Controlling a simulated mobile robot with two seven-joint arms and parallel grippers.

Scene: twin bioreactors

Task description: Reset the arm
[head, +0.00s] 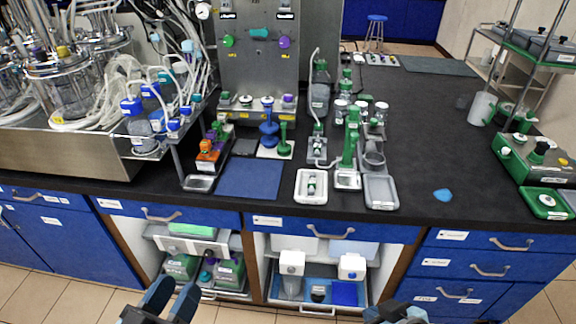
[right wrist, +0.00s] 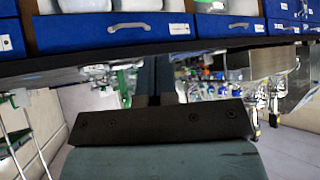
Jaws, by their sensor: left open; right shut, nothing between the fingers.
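My left gripper (head: 168,300) is at the bottom of the head view, in front of the open lower shelves and below the bench top. Its two fingers are apart with nothing between them. My right gripper (head: 396,314) shows only partly at the bottom edge of the head view, right of the left one. In the right wrist view my right gripper (right wrist: 160,82) has its dark fingers together and holds nothing. Both grippers are apart from the bench.
The black bench top (head: 430,130) carries a blue mat (head: 250,178), white trays (head: 311,186) and glass bioreactors (head: 65,85). Below are blue drawers (head: 470,268) with protruding handles and open shelves holding white-capped containers (head: 291,262). Tiled floor (head: 75,295) is free in front.

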